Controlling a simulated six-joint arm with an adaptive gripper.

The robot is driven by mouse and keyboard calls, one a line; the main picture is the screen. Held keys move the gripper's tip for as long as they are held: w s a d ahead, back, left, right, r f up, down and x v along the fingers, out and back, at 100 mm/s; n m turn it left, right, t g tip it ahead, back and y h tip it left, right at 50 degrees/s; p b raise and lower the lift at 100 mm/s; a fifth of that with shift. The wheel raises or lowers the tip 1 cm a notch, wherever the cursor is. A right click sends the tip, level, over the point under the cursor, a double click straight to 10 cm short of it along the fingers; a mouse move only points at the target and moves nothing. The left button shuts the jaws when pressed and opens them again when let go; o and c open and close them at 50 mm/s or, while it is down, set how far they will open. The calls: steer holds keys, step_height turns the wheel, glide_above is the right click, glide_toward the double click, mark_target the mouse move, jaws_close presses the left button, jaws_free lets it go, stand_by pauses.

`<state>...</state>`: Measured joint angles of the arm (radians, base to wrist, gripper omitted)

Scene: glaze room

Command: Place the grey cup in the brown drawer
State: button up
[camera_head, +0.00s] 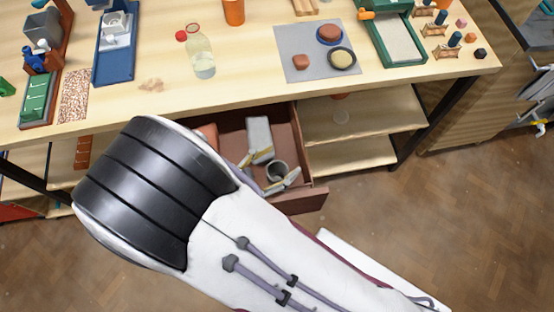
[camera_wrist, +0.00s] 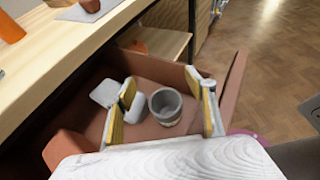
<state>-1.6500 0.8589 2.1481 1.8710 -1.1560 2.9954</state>
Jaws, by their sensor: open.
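The brown drawer (camera_head: 300,202) stands pulled out under the worktop, and its wall also shows in the wrist view (camera_wrist: 235,85). The grey cup (camera_head: 277,168) is upright inside the drawer, apparently on its floor, with its opening up. In the wrist view the cup (camera_wrist: 165,106) sits between the two fingers of my gripper (camera_wrist: 163,112), with a visible gap on each side. My gripper (camera_head: 273,173) is open and reaches down into the drawer. My own arm hides part of the drawer in the head view.
A light grey block-like object (camera_head: 259,133) lies in the drawer, left of and behind the cup. The worktop (camera_head: 280,95) above holds a bottle (camera_head: 199,52), a grey mat (camera_head: 289,70) with dishes, and a green tray (camera_head: 385,12). Open shelves (camera_head: 365,115) stand right of the drawer.

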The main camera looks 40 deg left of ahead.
steer(key=v, duration=1.2)
steer(key=shift+r, duration=0.5)
steer(key=shift+w+a, duration=0.1)
stand_by(0.4)
